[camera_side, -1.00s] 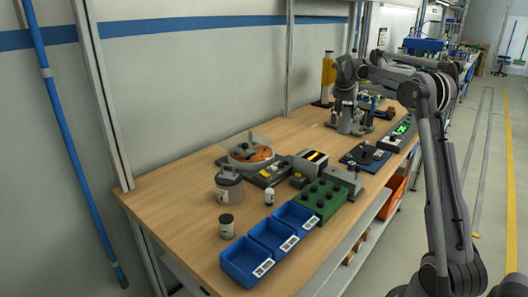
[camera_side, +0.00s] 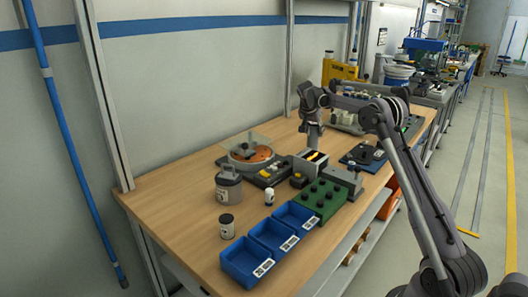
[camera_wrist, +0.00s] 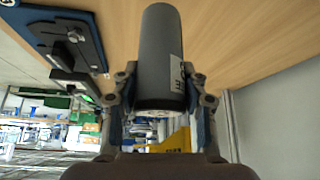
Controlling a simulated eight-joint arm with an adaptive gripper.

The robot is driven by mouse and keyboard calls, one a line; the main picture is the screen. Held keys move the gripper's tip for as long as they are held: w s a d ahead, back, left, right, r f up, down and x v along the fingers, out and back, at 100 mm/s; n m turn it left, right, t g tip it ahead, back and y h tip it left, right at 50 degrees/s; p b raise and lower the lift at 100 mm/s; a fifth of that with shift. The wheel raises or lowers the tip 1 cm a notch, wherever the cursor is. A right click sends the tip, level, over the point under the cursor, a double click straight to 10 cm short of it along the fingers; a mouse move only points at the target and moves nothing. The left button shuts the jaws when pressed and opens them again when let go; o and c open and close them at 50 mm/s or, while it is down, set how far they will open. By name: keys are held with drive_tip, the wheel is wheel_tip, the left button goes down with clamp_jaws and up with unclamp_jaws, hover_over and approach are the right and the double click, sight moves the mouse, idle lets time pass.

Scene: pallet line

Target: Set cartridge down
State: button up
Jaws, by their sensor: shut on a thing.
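The cartridge (camera_wrist: 160,50), a dark grey cylinder with a white label, is between the fingers of my gripper (camera_wrist: 161,92) in the wrist view. My gripper is shut on it, with a finger on each side. In the side view my gripper (camera_side: 311,112) is over the middle of the bench, and the cartridge (camera_side: 314,137) hangs below it, roughly upright, behind a box with yellow stripes. The box hides its lower end, so I cannot tell whether it touches the wooden bench (camera_side: 190,225).
The striped box (camera_side: 311,162) and a green block with dark knobs (camera_side: 320,198) stand in front. A blue plate with a black fixture (camera_side: 363,156) lies to the right. A round orange device (camera_side: 250,154) is to the left. Blue bins (camera_side: 245,262) line the front edge.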

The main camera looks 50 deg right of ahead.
sight(312, 139)
drive_tip(key=shift+w+f, duration=0.1)
drive_tip(key=shift+f, duration=1.95)
drive_tip(key=shift+f, duration=0.1)
drive_tip(key=o, duration=1.3)
